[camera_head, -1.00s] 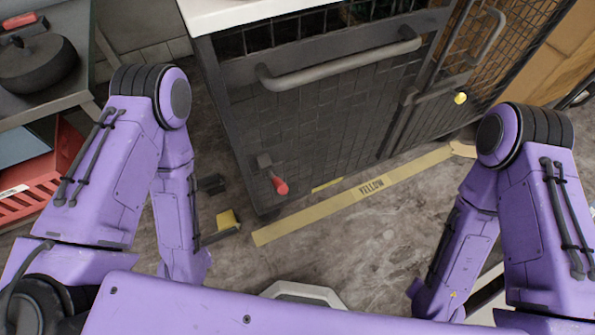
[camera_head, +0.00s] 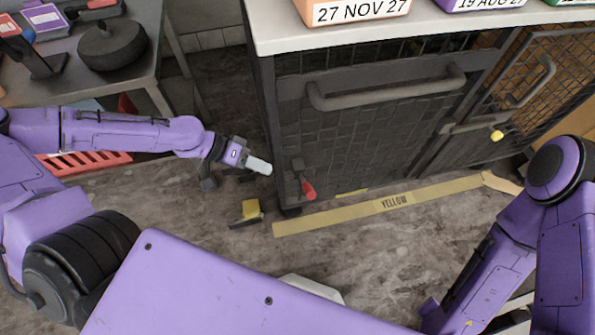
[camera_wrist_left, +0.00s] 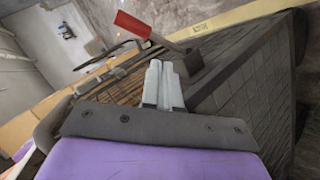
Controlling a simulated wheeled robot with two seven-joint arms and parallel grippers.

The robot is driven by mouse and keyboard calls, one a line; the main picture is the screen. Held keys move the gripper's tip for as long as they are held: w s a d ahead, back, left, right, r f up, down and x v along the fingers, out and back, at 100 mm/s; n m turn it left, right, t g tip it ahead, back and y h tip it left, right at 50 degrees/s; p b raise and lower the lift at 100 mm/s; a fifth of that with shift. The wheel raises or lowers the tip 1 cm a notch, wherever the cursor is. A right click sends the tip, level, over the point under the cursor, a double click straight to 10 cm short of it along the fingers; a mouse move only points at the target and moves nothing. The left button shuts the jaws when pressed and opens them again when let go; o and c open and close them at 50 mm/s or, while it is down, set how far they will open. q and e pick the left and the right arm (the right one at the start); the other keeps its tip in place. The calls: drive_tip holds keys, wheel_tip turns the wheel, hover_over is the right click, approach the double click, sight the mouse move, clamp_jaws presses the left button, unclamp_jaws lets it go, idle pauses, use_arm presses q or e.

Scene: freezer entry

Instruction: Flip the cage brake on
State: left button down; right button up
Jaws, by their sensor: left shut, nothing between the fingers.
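The dark cage (camera_head: 370,135) has a short brake lever (camera_head: 308,188) with a red tip at its lower left front corner. The lever points down and toward me. My left gripper (camera_head: 262,167) is a little left of the lever, apart from it, with its fingers shut and empty. In the left wrist view, the shut pale fingertips (camera_wrist_left: 161,68) point toward the dark base of the lever, and the red handle (camera_wrist_left: 133,25) shows above them, to the left. My right arm is at the right; its gripper is not in view.
A yellow tape strip marked YELLOW (camera_head: 395,203) lies on the floor before the cage. A small yellow-and-black piece (camera_head: 250,210) is on the floor below my left gripper. A metal table (camera_head: 148,75) stands at the left, a red crate (camera_head: 85,162) under it.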

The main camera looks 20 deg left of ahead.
use_arm(q)
drive_tip(key=r+m+h, duration=0.1)
drive_tip(key=r, duration=0.1)
drive_tip(key=r+m, duration=0.1)
drive_tip(key=m, duration=0.1)
drive_tip(key=a+r+m+h+p, duration=0.1)
drive_tip(key=r, duration=0.1)
drive_tip(key=shift+w+a+r+m+g+h, duration=0.1)
drive_tip(key=shift+r+m+g+h, duration=0.2)
drive_tip(key=shift+r+m, duration=0.1)
use_arm(e)
drive_tip(key=shift+r, duration=0.8)
use_arm(q)
drive_tip(key=shift+f, duration=0.1)
drive_tip(key=b, duration=1.2)
approach(306, 184)
wheel_tip(306, 184, up, 2)
drive_tip(key=w+d, duration=0.1)
drive_tip(key=d, duration=0.1)
drive_tip(key=shift+s+d+f+b, duration=0.1)
drive_tip(key=shift+d+f+b, duration=0.4)
drive_tip(key=shift+d, duration=0.3)
drive_tip(key=shift+s+d+f+b, duration=0.15)
drive_tip(key=shift+d+f+b, duration=0.3)
drive_tip(key=shift+d, duration=0.4)
drive_tip(key=shift+s+d+f+b, duration=0.1)
drive_tip(key=shift+d+f+b, duration=0.4)
drive_tip(key=shift+d, duration=0.3)
use_arm(e)
wheel_tip(306, 184, down, 15)
